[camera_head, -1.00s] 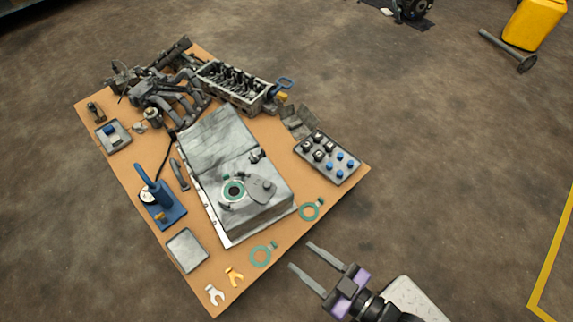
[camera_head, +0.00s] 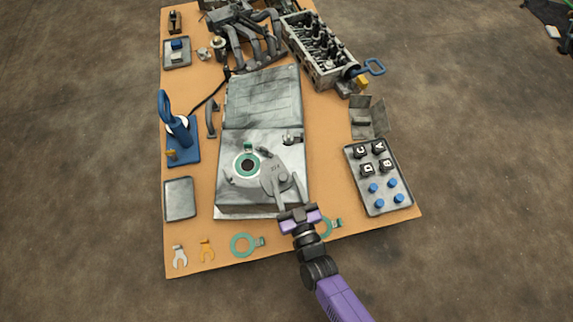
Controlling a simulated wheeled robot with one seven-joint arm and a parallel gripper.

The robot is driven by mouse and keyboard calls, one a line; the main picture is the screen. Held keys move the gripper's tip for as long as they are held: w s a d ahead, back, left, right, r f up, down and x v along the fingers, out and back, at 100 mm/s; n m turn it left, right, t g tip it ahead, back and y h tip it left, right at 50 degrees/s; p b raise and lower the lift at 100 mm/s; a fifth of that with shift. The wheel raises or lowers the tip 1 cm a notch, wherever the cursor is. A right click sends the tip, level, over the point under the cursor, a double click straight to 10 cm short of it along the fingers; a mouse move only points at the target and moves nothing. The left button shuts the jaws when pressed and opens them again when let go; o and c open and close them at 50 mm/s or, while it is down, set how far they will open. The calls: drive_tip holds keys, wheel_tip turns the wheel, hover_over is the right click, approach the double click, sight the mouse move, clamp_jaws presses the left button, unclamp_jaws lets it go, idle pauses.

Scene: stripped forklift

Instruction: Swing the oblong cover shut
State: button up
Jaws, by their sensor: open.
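The oblong cover (camera_head: 274,179) is a flat grey plate on top of the grey metal housing (camera_head: 235,198). It lies swung to the right of a round dark opening (camera_head: 248,165) with a green ring around it, so the opening is uncovered. My gripper (camera_head: 285,187) is open at the housing's front right, its fingers pointing away from me at the cover's near end. The fingers overlap the cover's lower edge in the picture; I cannot tell whether they touch it. The gripper's body hides the housing's front right corner.
A tray of lettered black blocks and blue knobs (camera_head: 381,205) lies to the right. A blue tool stand (camera_head: 182,140) and a shallow grey tray (camera_head: 179,212) lie left. Green gaskets (camera_head: 242,245) lie along the front of the board. Engine parts (camera_head: 325,55) fill the back.

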sight(280, 172)
drive_tip(key=b+x, duration=0.2)
drive_tip(key=x, duration=0.3)
drive_tip(key=shift+w+a, duration=0.15)
drive_tip(key=shift+w, duration=0.25)
drive_tip(key=shift+c, duration=0.3)
clamp_jaws()
idle(0.8)
